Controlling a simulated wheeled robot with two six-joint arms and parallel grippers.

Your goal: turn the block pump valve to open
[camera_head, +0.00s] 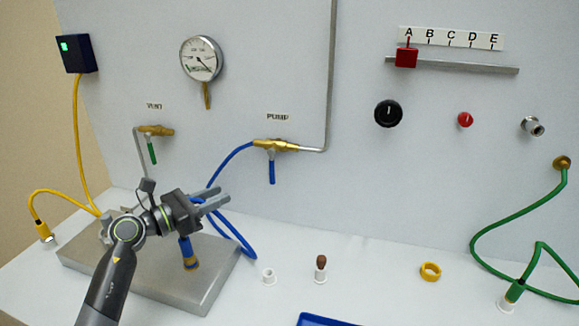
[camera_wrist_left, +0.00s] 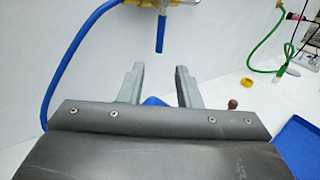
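The pump valve is a brass body (camera_head: 276,146) on the wall under the PUMP label (camera_head: 277,115). Its blue handle (camera_head: 271,170) hangs straight down, across the level pipe. In the left wrist view the blue handle (camera_wrist_left: 160,32) shows ahead, beyond the fingertips and a little above them. My left gripper (camera_head: 222,202) is open and empty, below and to the left of the handle, apart from it. Its two fingers also show spread in the left wrist view (camera_wrist_left: 160,68). My right gripper is not in view.
A blue hose (camera_head: 227,160) runs from the valve down past my left gripper. A metal block (camera_head: 214,282) lies beneath that arm. The vent valve (camera_head: 155,130) with a green handle is to the left. A gauge (camera_head: 201,59) hangs above.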

